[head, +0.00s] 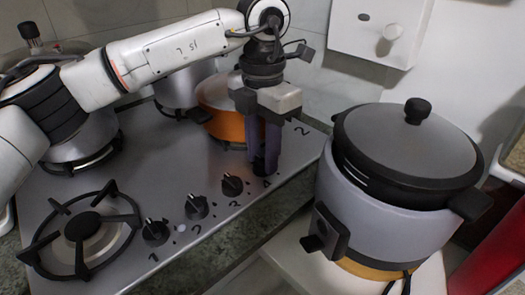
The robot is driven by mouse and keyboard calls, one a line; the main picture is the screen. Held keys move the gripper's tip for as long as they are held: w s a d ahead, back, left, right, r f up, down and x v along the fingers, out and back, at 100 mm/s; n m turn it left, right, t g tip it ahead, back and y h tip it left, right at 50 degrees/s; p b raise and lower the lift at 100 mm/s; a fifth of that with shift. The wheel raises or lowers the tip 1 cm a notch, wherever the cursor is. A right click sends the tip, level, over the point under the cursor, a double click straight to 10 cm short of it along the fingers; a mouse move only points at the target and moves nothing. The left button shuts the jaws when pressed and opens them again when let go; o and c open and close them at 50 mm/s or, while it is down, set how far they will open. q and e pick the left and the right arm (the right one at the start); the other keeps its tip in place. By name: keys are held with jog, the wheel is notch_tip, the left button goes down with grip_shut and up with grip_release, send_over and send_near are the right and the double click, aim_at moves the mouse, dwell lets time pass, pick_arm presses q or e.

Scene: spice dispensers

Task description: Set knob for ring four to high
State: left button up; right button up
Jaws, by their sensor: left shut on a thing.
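The stove top (150,150) has a row of black knobs along its front edge. The knob for ring four (262,168) is at the right end of the row, by a printed 4. My left gripper (261,156) reaches down from above and is shut on this knob. The fingers cover much of the knob, so its pointer direction cannot be made out. My right gripper is not in view.
The other knobs (155,231), (196,206), (232,184) stand left of ring four's knob. An orange pot (215,105) sits behind my gripper. A rice cooker (375,215) stands close on the right. An empty burner (83,226) is at the front left.

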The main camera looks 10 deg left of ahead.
aim_at(263, 160)
pick_arm(q)
jog(key=shift+r, duration=0.1)
jog(key=m+p, duration=0.1)
jog(key=m, duration=0.4)
jog(key=shift+m+p, duration=0.35)
jog(key=shift+m, duration=1.85)
jog(key=o, duration=0.8)
notch_tip(263, 160, up, 10)
jog(key=shift+r, duration=0.15)
